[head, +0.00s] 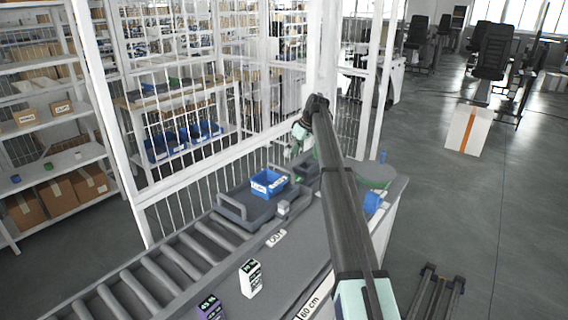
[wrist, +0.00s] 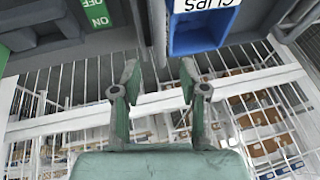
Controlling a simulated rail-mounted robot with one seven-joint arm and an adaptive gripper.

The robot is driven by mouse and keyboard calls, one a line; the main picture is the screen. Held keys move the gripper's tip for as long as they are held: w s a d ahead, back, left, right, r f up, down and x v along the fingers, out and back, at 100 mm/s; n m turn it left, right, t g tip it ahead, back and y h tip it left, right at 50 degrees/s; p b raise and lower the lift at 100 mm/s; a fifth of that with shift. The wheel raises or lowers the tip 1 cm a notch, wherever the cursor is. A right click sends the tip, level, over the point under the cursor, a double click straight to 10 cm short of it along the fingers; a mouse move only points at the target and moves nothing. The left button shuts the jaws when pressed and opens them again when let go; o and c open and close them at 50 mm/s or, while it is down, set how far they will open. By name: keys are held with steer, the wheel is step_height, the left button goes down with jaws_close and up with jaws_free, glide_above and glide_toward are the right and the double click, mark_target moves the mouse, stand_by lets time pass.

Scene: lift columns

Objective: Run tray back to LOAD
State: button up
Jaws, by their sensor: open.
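The dark grey tray (head: 232,212) with raised handles sits at the far end of the roller conveyor (head: 150,262). A blue bin (head: 268,183) stands in it; in the wrist view a blue bin (wrist: 203,35) with an upside-down CLIPS label is at the top, beyond the fingers. My gripper (head: 300,140) is above and behind the tray, near the white mesh fence. In the wrist view my gripper (wrist: 160,74) is open with nothing between its fingertips. A green OFF/ON label (wrist: 97,14) shows on dark grey equipment at upper left. I cannot read a LOAD mark.
A white and black box (head: 250,278) and a purple and black box (head: 210,307) stand on the grey counter beside the conveyor. A small grey block (head: 283,208) is by the tray. The white fence (head: 215,160) runs close behind. The near rollers are clear.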

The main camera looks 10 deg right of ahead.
steer(key=p+x, duration=0.1)
steer(key=x, duration=0.7)
steer(key=shift+p, duration=0.4)
jaws_close()
